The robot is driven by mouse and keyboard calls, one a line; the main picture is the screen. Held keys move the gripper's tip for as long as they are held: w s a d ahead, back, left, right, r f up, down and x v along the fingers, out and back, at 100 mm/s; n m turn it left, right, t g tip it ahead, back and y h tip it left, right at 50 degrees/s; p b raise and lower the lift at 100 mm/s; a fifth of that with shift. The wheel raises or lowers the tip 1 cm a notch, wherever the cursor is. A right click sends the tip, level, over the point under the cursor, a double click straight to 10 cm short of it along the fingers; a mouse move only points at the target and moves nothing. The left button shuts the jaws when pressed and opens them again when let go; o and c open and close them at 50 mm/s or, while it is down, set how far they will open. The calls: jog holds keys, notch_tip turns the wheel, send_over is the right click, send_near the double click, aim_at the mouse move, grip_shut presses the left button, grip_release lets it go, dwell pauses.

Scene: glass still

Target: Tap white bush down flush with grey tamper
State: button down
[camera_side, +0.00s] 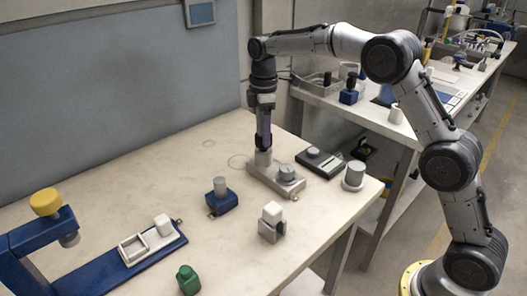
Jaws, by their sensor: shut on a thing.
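My gripper (263,144) points straight down over the left end of a grey plate (296,191) on the bench. It is shut on a pale grey cylinder (263,158), which looks like the grey tamper. The cylinder's lower end is at the plate; I cannot tell if it touches. A round grey knob-like part (288,174) sits on the plate just right of it.
A blue block with a grey cylinder (220,187) stands left of the plate. A black scale-like device (320,164) and a grey cylinder (354,175) are to the right.

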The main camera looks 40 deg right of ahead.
jog(key=shift+r, duration=2.55)
